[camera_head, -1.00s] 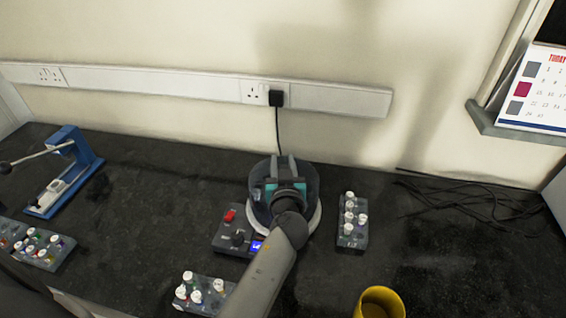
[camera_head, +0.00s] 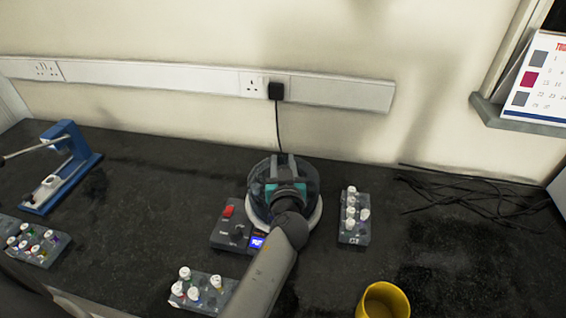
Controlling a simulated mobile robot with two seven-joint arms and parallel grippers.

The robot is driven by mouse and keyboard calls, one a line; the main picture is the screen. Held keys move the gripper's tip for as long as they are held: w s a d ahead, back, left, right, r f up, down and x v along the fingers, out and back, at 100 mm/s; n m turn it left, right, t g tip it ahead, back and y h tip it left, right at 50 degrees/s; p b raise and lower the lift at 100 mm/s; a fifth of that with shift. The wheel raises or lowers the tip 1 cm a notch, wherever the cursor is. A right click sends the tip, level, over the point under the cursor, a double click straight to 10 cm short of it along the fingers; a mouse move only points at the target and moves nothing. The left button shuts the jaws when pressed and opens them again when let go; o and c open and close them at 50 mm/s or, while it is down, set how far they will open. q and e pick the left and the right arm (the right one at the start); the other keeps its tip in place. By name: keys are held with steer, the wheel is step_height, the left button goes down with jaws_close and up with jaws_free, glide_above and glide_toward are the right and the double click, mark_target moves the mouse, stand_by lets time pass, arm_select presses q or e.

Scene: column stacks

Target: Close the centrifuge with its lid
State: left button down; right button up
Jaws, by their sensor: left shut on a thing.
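The centrifuge (camera_head: 229,228) stands on the dark bench near the middle, with a red switch, a knob and a lit blue display on its front left. Its pale round rim (camera_head: 317,218) shows to the right of my arm. A see-through dark lid (camera_head: 312,182) lies over the round bowl. My left gripper (camera_head: 286,168) is above the bowl and shut on the lid's middle. The arm and gripper hide the front of the bowl and much of the lid, so I cannot tell whether the lid touches the rim all round. My right gripper is not in view.
Racks of white-capped tubes stand right (camera_head: 355,233), in front (camera_head: 200,309) and at far left (camera_head: 45,258). A yellow mug (camera_head: 384,302) stands front right. A blue press (camera_head: 84,152) stands at left. Black cables (camera_head: 480,205) lie at right. A cord hangs behind the centrifuge.

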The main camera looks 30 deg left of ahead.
arm_select(q)
jaws_free()
stand_by(0.7)
steer(key=shift+r, duration=0.15)
steer(key=shift+r+p, duration=2.45)
steer(key=shift+r, duration=0.45)
steer(key=shift+s+d+f, duration=0.1)
